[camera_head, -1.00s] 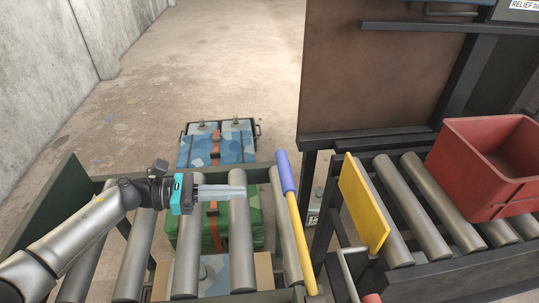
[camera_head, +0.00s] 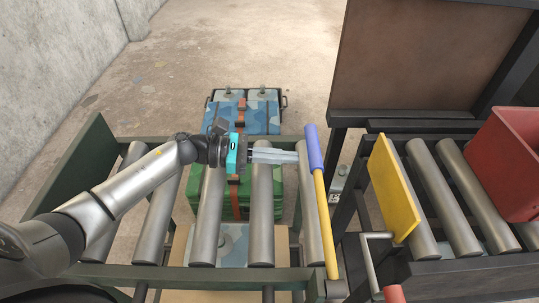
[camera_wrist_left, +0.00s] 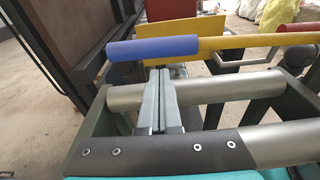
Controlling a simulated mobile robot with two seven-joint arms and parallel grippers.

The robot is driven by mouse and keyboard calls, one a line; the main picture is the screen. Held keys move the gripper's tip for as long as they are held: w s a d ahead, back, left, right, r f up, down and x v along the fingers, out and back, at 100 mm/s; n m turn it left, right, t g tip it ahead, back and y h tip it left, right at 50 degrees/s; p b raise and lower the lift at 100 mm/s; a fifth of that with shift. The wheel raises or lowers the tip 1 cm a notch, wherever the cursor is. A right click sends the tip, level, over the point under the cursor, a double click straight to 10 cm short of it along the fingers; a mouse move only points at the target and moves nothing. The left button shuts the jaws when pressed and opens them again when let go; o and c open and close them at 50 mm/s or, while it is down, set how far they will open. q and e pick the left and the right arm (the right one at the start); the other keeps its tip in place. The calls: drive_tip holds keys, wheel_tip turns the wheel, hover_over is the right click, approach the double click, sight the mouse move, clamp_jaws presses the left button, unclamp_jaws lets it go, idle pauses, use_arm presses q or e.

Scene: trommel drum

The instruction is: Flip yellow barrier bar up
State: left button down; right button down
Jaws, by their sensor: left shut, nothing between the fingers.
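The yellow barrier bar (camera_head: 323,220) with a blue sleeve (camera_head: 314,148) on its far end lies along the right end of the left roller conveyor. It also shows in the left wrist view (camera_wrist_left: 245,41), running across the picture with its blue sleeve (camera_wrist_left: 152,48) at the left. My left gripper (camera_head: 297,157) is shut and empty. Its fingertips are just left of the blue sleeve, close to it; whether they touch it I cannot tell. In the left wrist view the fingers (camera_wrist_left: 159,70) point at the sleeve from below. My right gripper is not in view.
A yellow plate (camera_head: 394,190) stands upright at the start of the right conveyor, with a crank with a red handle (camera_head: 394,294) near it. A red bin (camera_head: 505,160) sits on that conveyor. Blue camouflage cases (camera_head: 245,117) stand beyond the left conveyor's rollers (camera_head: 210,215).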

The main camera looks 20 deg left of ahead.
use_arm(q)
drive_tip(key=x, duration=0.3)
drive_tip(key=shift+w+d, duration=0.1)
drive_tip(key=shift+d, duration=0.15)
drive_tip(key=shift+w+d+f, duration=0.1)
drive_tip(key=shift+d, duration=0.2)
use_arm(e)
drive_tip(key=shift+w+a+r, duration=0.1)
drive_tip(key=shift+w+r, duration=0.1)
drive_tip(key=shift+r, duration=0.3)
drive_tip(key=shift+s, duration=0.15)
